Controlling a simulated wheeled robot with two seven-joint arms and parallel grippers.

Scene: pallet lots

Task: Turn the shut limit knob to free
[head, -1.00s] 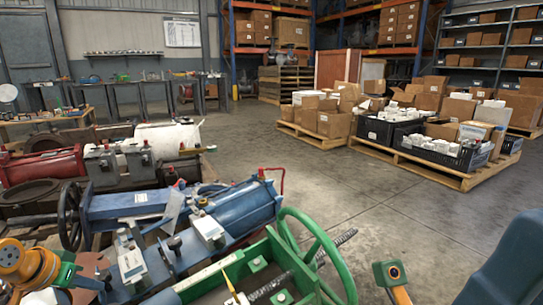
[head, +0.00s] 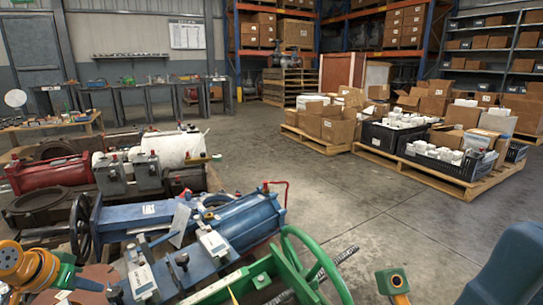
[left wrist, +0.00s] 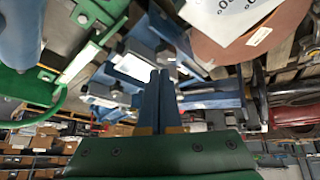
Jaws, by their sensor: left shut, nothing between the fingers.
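In the head view, a blue valve actuator (head: 250,221) lies on a pallet at lower middle. Pale-labelled grey boxes with dark knobs stand on and near it: one knob (head: 181,261) is nearer me, another (head: 208,216) is farther back. I cannot tell which is the shut limit knob or read its marks. My left gripper (head: 108,288) is at the lower left, left of the nearer boxes. In the left wrist view its two blue fingers (left wrist: 160,77) are together with nothing between them, seen against pale-topped blocks; contact is unclear. My right gripper is not in view.
A green handwheel (head: 312,262) and green frame stand at front centre. A red actuator (head: 47,175) and a dark handwheel (head: 80,225) crowd the left. Open floor (head: 330,205) lies beyond, with a loaded pallet (head: 440,178) at right.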

